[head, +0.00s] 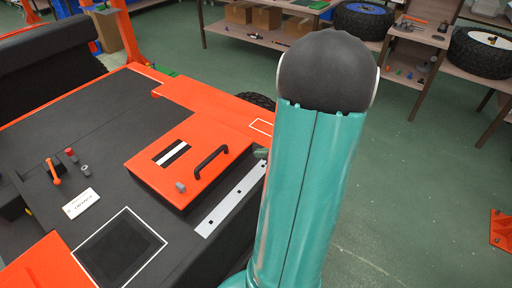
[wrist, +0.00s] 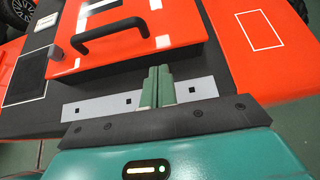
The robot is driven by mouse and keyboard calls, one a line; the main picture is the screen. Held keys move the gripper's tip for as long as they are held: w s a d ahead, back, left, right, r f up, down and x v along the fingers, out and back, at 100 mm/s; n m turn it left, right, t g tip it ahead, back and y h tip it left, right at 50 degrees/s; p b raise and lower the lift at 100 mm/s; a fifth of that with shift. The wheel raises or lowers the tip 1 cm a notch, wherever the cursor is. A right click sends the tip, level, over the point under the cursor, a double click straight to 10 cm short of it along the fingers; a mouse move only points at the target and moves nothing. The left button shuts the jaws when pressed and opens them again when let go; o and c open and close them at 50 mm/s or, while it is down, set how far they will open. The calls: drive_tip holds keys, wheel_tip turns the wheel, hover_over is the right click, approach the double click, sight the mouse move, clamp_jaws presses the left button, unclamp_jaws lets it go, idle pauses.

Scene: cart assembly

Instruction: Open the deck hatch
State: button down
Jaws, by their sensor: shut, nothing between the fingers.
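The deck hatch (head: 190,160) is an orange lid with a black bar handle (head: 211,161), a black-and-white stripe mark and a small grey knob (head: 180,187). It lies down on the dark cart deck. In the wrist view the hatch (wrist: 130,45) and its handle (wrist: 108,34) show at the upper left. My gripper (wrist: 157,86) has its green fingers together with nothing between them. It is near the hatch's edge, over or beside the grey strip, apart from the handle. In the head view my arm hides most of the gripper; only a bit shows by the hatch's right corner.
A grey strip (head: 232,200) with dark square marks runs along the hatch's near side. A white label (head: 81,203), an orange lever (head: 54,173) and small knobs sit on the deck. A black seat (head: 45,68) stands at the left. Shelves with wheels (head: 362,20) line the back.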

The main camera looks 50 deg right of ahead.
sight(239, 154)
drive_tip(key=x, duration=0.8)
drive_tip(key=shift+w+a+f, duration=0.2)
drive_tip(key=shift+w+f, duration=0.05)
drive_tip(key=shift+w, duration=0.05)
drive_tip(key=shift+w+a+r, duration=0.1)
drive_tip(key=shift+w+r, duration=0.2)
drive_tip(key=shift+r, duration=0.4)
drive_tip(key=shift+w+d+r, duration=0.1)
drive_tip(key=shift+w+r, duration=0.15)
drive_tip(key=shift+r, duration=0.5)
drive_tip(key=shift+w+a+r, duration=0.1)
drive_tip(key=shift+w+r, duration=0.2)
drive_tip(key=shift+r, duration=0.4)
drive_tip(key=shift+w+r, duration=0.2)
drive_tip(key=shift+r, duration=0.4)
drive_tip(key=shift+w+r+g, duration=0.15)
drive_tip(key=shift+r+g, duration=0.25)
drive_tip(key=shift+r, duration=0.3)
wheel_tip(239, 154, up, 7)
drive_tip(key=w+g, duration=0.2)
drive_tip(key=g, duration=0.1)
drive_tip(key=shift+w, duration=0.4)
drive_tip(key=shift+s, duration=0.1)
